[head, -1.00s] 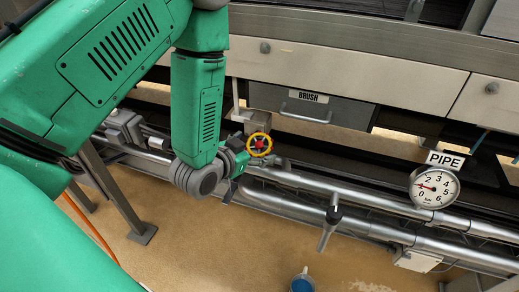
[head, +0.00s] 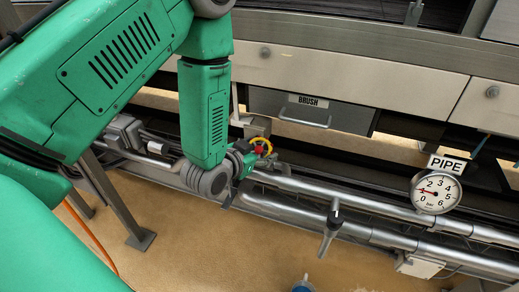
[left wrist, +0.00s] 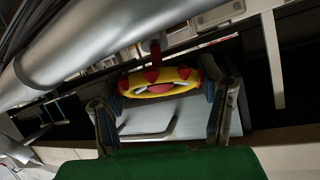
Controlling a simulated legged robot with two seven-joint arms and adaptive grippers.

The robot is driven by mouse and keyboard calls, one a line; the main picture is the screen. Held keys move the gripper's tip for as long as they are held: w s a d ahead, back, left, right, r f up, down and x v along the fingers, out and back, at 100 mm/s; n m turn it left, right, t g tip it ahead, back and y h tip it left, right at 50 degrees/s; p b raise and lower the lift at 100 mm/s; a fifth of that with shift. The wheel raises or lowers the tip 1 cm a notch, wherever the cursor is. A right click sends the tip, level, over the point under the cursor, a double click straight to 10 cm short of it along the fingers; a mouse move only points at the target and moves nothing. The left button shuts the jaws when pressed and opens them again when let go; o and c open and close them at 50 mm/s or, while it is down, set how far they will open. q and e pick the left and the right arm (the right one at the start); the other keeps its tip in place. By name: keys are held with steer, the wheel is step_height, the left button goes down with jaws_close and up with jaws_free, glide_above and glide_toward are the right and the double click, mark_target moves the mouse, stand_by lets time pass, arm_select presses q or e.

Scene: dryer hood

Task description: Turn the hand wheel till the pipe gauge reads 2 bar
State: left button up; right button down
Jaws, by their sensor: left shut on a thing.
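The yellow hand wheel (head: 266,144) with a red hub sits on the pipework at the middle of the head view, partly covered by my left gripper (head: 253,152). In the left wrist view, the wheel (left wrist: 188,74) lies between the two fingers of my left gripper (left wrist: 164,84), which is shut on its rim. The pipe gauge (head: 437,201) stands to the right under a PIPE label. Its red needle points left, near 1. My right gripper is not in view.
Metal pipes (head: 390,238) run below the wheel toward the right, with a lever handle (head: 332,228) sticking out. A grey BRUSH drawer (head: 312,109) is above the wheel. Open floor lies in front, with a blue object (head: 303,286) at the bottom edge.

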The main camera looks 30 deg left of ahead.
arm_select(q)
steer(key=n+y+p, duration=0.2)
steer(key=n+y, duration=0.2)
steer(key=n, duration=0.1)
steer(key=shift+n+p, duration=0.35)
steer(key=shift+n, duration=0.05)
steer(key=shift+n+g+y+p, duration=0.5)
steer(key=shift+n+y, duration=0.2)
steer(key=shift+n, duration=0.4)
steer(key=shift+f, duration=0.1)
steer(key=o, duration=1.2)
steer(key=shift+c, duration=0.2)
steer(key=v, duration=1.2)
steer(key=shift+d, duration=0.15)
